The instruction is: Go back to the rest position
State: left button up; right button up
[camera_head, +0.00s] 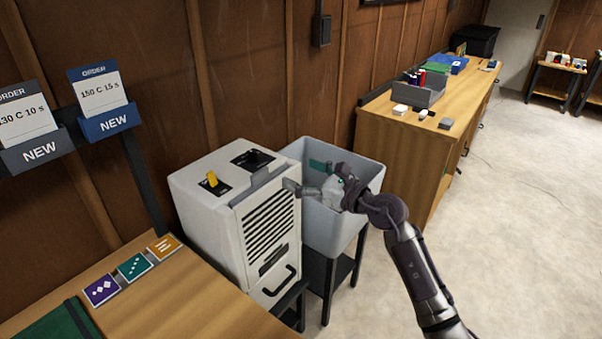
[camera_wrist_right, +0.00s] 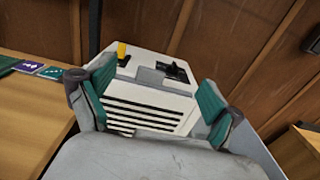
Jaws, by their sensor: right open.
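My right gripper (camera_head: 306,177) reaches in from the lower right in the head view. It is over the open grey bin, beside the white machine's upper right edge. In the right wrist view its two teal-padded fingers (camera_wrist_right: 155,90) stand wide apart with nothing between them, and the white machine (camera_wrist_right: 150,100) shows beyond. My left gripper is in neither view.
The white machine (camera_head: 225,215) with a yellow lever (camera_head: 212,179) stands beside the grey bin (camera_head: 325,228). A wooden bench (camera_head: 190,310) with coloured tiles is front left. A wooden cabinet (camera_head: 405,145) stands behind the bin. Open floor (camera_head: 520,220) lies right.

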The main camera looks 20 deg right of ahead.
dwell(0.4)
notch_tip(320, 180, down, 19)
jog(key=s+m+h, duration=0.1)
jog(key=m+h, duration=0.1)
jog(key=m, duration=1)
jog(key=s+d+f+m+g+h, duration=0.15)
jog(key=s+f+m, duration=0.25)
jog(key=f, duration=0.4)
jog(key=s+f+m+g+h, duration=0.1)
jog(key=s+f+m+h, duration=0.15)
jog(key=f+m, duration=0.4)
jog(key=s+f+m+g+h, duration=0.1)
jog(key=s+f+m, duration=0.25)
jog(key=f, duration=0.55)
jog(key=s+f+m+g+h, duration=0.1)
jog(key=s+f+m+g, duration=0.5)
jog(key=s+f, duration=1.25)
jog(key=s+a+f+m+g, duration=0.2)
jog(key=s+f+m, duration=0.1)
jog(key=s, duration=0.9)
jog(key=s+a+f+m+g, duration=0.2)
jog(key=s+f+m+g, duration=0.1)
jog(key=s, duration=1)
jog(key=shift+s+m, duration=0.15)
jog(key=shift+m, duration=0.45)
